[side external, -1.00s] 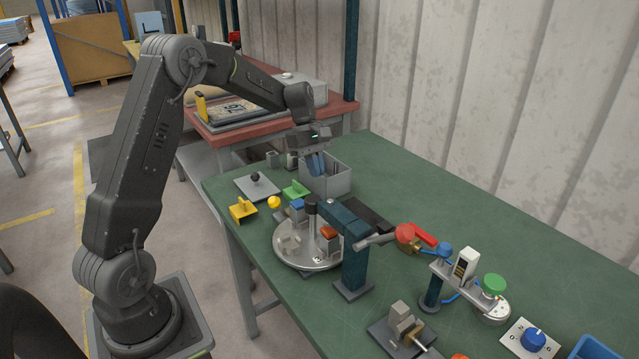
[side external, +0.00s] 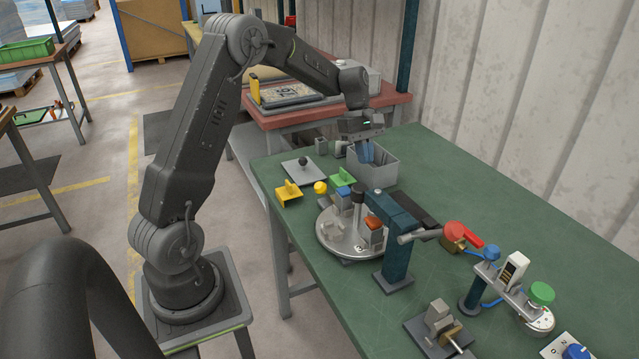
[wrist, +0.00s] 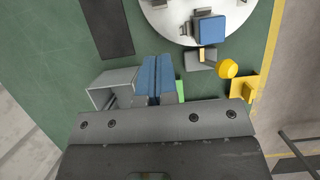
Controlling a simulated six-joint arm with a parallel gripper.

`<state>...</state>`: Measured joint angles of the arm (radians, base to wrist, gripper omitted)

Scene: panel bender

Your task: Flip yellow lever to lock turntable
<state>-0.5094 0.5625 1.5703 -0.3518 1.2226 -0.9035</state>
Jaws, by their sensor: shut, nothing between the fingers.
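The yellow lever shows as a round yellow knob (side external: 320,187) at the back-left rim of the round silver turntable (side external: 330,247). In the wrist view the yellow knob (wrist: 228,68) sits beside a small grey block, next to the turntable plate (wrist: 181,28). The turntable carries a blue-topped block (wrist: 209,30) and an orange-topped block (side external: 373,222). My gripper (side external: 368,154) has its two blue fingers pressed together and empty. It hangs over or at the grey open bin (side external: 378,172), to the right of and behind the knob. Its blue fingers (wrist: 156,78) also show in the wrist view.
A yellow bracket (side external: 288,194), a green bracket (side external: 344,178) and a grey plate with a black knob (side external: 303,164) lie near the lever. A dark teal post with an arm (side external: 395,255) stands over the turntable's right side. Green tabletop is clear at the back right.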

